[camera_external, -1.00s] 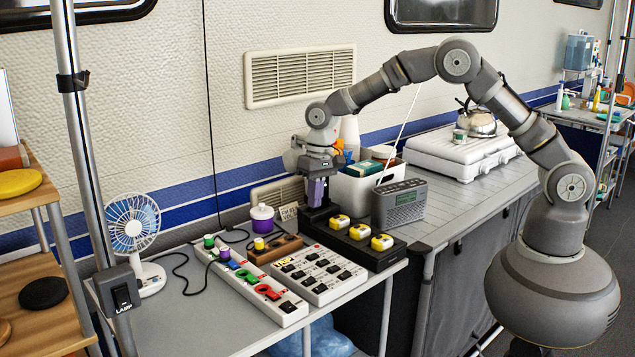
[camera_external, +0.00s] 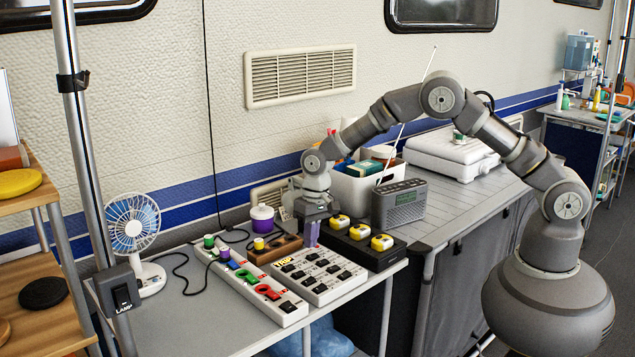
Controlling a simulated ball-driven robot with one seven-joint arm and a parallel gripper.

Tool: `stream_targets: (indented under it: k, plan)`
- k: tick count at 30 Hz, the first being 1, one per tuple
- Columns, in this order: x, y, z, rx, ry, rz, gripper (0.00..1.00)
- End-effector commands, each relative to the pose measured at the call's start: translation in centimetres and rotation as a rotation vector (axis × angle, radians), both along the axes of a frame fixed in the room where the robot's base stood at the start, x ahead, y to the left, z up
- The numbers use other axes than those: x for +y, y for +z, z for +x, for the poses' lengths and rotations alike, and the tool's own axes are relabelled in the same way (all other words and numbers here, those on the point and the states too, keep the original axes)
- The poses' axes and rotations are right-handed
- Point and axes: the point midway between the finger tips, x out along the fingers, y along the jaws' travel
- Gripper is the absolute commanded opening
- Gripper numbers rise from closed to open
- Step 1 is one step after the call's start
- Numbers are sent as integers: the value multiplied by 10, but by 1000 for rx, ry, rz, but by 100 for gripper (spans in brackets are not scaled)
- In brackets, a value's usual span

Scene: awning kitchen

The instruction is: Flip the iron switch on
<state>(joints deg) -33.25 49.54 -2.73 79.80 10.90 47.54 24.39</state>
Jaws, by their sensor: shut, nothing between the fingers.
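A white switch box (camera_external: 318,279) with several dark rocker switches lies on the grey table. Its labels are too small to read, so I cannot tell which switch is the iron's. My gripper (camera_external: 310,240) points down at the far end of this box, between a wooden block (camera_external: 272,250) and a black block with yellow-topped parts (camera_external: 378,261). Its purple fingers are shut and hold nothing. I cannot tell whether the fingertips touch a switch. A long white power strip (camera_external: 242,280) with coloured plugs and dark switches lies to the left of the box.
A grey radio (camera_external: 398,205) with a raised antenna and a white bin (camera_external: 352,187) stand behind the black block. A fan (camera_external: 134,232) is at the left. The table's front left is clear.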

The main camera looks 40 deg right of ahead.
Motion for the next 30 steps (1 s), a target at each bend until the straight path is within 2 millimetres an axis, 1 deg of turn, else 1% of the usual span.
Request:
stream_targets:
  k: [1, 3, 6, 18, 21, 30]
  plan:
    - [1, -10, 0, 1, 0, -1, 0]
    - [2, -18, 0, 0, 0, 0, 0]
    - [3, -23, 0, -1, -1, 1, 0]
    - [3, -25, 0, 0, -1, 0, 0]
    - [5, -29, 0, 1, 0, 0, 0]
    - [3, -29, -1, 2, -1, -1, 0]
